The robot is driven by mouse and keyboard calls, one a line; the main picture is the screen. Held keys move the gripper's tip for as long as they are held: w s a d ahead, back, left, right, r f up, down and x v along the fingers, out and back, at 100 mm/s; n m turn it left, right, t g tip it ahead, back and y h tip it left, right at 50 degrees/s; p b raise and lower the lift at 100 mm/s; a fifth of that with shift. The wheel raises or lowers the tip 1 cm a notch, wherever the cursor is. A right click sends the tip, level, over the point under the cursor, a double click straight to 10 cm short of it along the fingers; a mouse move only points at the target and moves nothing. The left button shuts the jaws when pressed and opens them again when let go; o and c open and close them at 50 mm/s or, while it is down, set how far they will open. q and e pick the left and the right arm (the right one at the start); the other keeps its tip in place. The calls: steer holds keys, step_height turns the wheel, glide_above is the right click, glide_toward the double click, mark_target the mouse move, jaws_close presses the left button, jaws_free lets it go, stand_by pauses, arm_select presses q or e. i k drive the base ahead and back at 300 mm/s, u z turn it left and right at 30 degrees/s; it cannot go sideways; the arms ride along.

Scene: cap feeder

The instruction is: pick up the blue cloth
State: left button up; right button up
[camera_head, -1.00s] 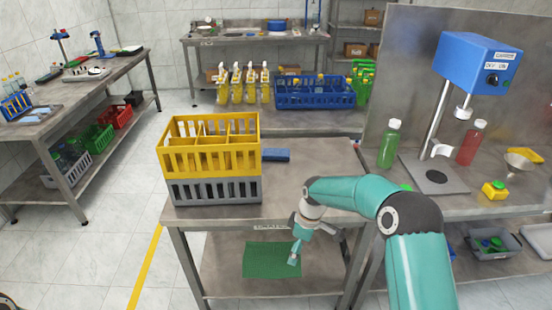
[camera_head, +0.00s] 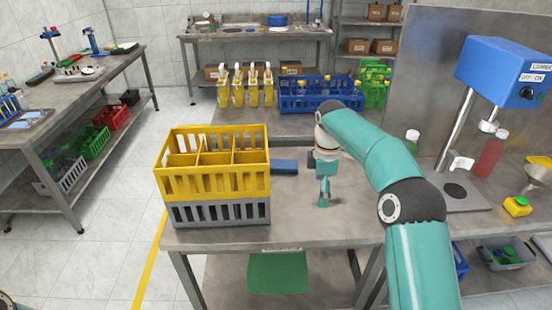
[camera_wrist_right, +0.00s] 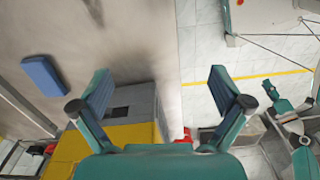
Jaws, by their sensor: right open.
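The blue cloth (camera_head: 284,166) is a small, flat blue block shape on the tabletop, just right of the yellow crate in the head view. It also shows at the left in the right wrist view (camera_wrist_right: 45,78), outside the jaws. My right gripper (camera_head: 323,200) is over the table, to the right of the cloth and nearer the front, pointing down. In the right wrist view my right gripper (camera_wrist_right: 158,75) has its fingers wide apart with nothing between them. My left gripper is not in the head view.
The yellow crate (camera_head: 215,185) stands on a grey crate (camera_head: 222,212) at the table's left. A blue crate (camera_head: 320,97) and yellow bottles (camera_head: 252,88) stand behind. A capping machine (camera_head: 500,65) is at the right. The tabletop around the cloth's right is clear.

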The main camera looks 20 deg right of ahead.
mark_target(282, 167)
steer(key=i, duration=1.05)
steer(key=z, duration=0.05)
